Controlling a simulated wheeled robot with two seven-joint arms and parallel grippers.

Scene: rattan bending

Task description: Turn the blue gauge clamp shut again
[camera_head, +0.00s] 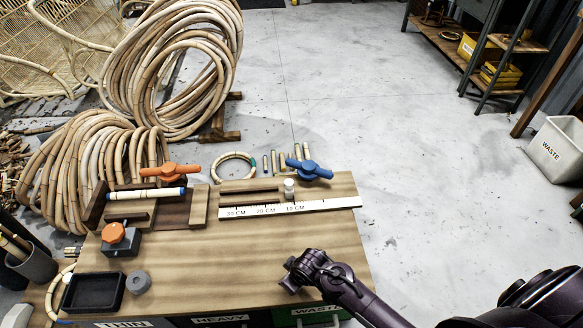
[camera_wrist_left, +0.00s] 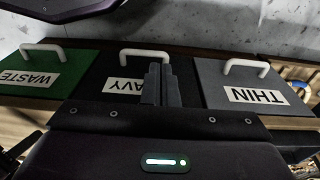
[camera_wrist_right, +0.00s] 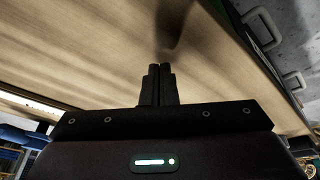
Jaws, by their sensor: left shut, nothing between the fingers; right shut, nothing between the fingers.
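The blue gauge clamp (camera_head: 309,169) is a two-armed knob at the back right of the wooden bench in the head view. It sits behind the white ruler (camera_head: 325,204), with its handle slanting down to the right. My right gripper (camera_head: 289,284) is shut and empty near the front right edge of the bench, well apart from the clamp. Its closed fingers (camera_wrist_right: 155,84) show against the wooden top in the right wrist view. My left gripper (camera_wrist_left: 161,84) is shut and empty in the left wrist view, in front of the labelled bins; the head view does not show it.
An orange clamp (camera_head: 170,170) holds a cane piece at the back left. An orange-knobbed block (camera_head: 119,238), a black tray (camera_head: 94,292) and a grey disc (camera_head: 138,282) stand at the left. The middle of the bench (camera_head: 220,262) is clear. Rattan coils (camera_head: 185,75) stand behind.

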